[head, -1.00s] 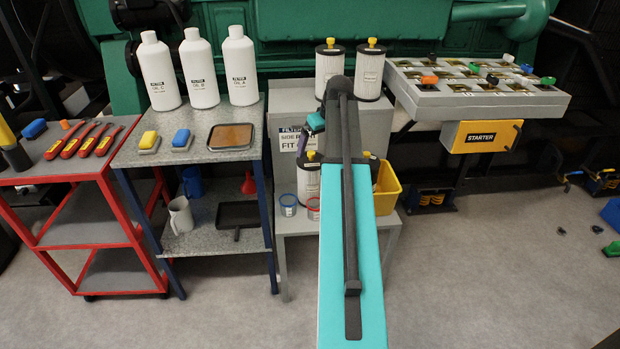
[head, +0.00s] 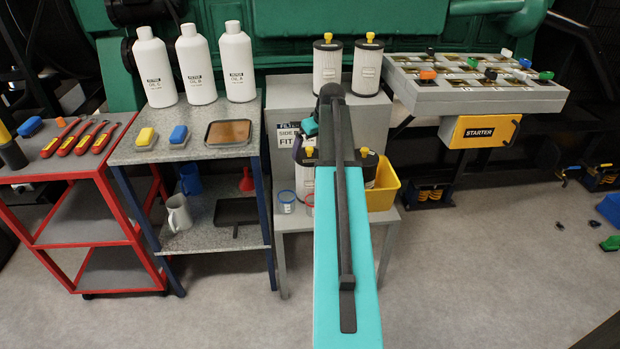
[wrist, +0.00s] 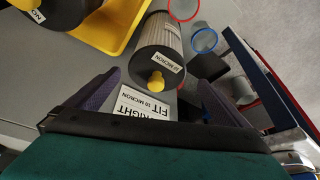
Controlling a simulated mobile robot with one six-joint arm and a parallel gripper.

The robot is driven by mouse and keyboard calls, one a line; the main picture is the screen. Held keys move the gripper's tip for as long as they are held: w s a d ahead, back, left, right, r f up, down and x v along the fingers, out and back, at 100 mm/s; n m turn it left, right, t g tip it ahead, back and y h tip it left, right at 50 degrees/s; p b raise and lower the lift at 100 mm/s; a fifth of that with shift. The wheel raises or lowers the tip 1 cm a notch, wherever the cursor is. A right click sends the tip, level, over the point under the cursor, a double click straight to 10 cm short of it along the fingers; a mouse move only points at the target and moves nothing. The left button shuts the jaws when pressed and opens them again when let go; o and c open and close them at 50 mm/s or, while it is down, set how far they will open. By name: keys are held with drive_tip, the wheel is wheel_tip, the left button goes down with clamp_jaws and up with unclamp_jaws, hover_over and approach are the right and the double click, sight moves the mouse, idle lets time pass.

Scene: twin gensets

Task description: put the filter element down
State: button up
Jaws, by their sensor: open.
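A filter element (wrist: 162,50) with a pale pleated body, dark cap, yellow knob and "10 MICRON" label stands upright on the low grey stand (head: 288,228). It shows partly behind my arm in the head view (head: 306,182). My gripper (wrist: 159,80) is open, one purple finger on each side of the knob end in the wrist view. The fingers look clear of the cap, and nothing is held. In the head view my arm hides most of the gripper. A second dark-capped filter (head: 368,163) stands to the right of my arm.
Two more filters (head: 327,68) (head: 367,70) stand on the grey cabinet (head: 375,110). A yellow bin (head: 383,188) is on the right of the stand. Blue-ringed (head: 287,202) and red-ringed (wrist: 184,8) cups stand close beside the filter. A sign (wrist: 146,101) is on the cabinet front.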

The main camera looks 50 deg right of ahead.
sight(311, 155)
drive_tip(key=shift+x, duration=1.6)
drive_tip(key=shift+d+x, duration=0.1)
drive_tip(key=shift+x, duration=1.2)
drive_tip(key=shift+d+x, duration=0.15)
drive_tip(key=shift+x, duration=1.1)
drive_tip(key=c, duration=1.9)
drive_tip(key=shift+r, duration=0.15)
